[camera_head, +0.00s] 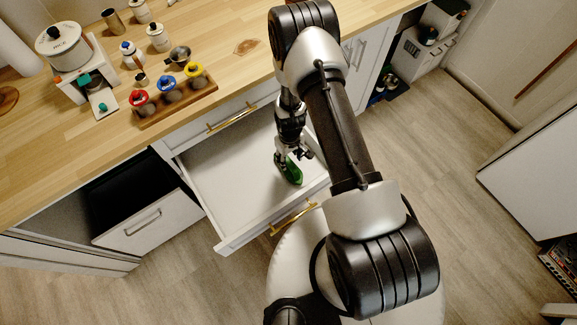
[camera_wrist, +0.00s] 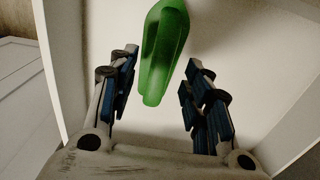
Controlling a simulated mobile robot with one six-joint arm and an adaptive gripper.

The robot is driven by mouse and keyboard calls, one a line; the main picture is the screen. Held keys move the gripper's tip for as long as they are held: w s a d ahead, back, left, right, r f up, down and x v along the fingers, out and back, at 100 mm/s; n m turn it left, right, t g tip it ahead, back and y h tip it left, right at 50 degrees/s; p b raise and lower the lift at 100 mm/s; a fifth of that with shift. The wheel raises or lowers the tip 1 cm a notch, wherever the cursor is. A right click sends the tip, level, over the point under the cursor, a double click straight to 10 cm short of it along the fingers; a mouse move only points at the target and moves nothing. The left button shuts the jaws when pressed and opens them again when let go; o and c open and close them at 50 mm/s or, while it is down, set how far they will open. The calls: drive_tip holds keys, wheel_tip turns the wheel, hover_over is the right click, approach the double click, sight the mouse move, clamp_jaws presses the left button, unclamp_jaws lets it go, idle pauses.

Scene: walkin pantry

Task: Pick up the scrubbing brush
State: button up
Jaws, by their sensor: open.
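The green scrubbing brush (camera_head: 290,170) lies in the open white drawer (camera_head: 226,192). In the wrist view the brush (camera_wrist: 163,52) shows its green body, with its near end just ahead of and between the fingers and its far end cut off by the top edge. My gripper (camera_wrist: 160,85) is open, with one blue-padded finger on each side. Neither finger visibly touches the brush. In the head view my gripper (camera_head: 289,158) reaches down into the drawer at the brush, and part of the brush is hidden behind it.
The drawer walls stand around my gripper, with a gold handle (camera_head: 293,217) on the front. The wooden counter (camera_head: 215,45) above holds a tray (camera_head: 180,108) with colored-lidded jars. A lower drawer (camera_head: 148,222) is also open at left. The rest of the drawer floor looks bare.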

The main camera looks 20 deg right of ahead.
sight(289, 161)
wheel_tip(289, 161, down, 5)
drive_tip(key=shift+r+b, duration=0.1)
drive_tip(key=shift+b, duration=0.6)
drive_tip(key=shift+c, duration=0.4)
clamp_jaws()
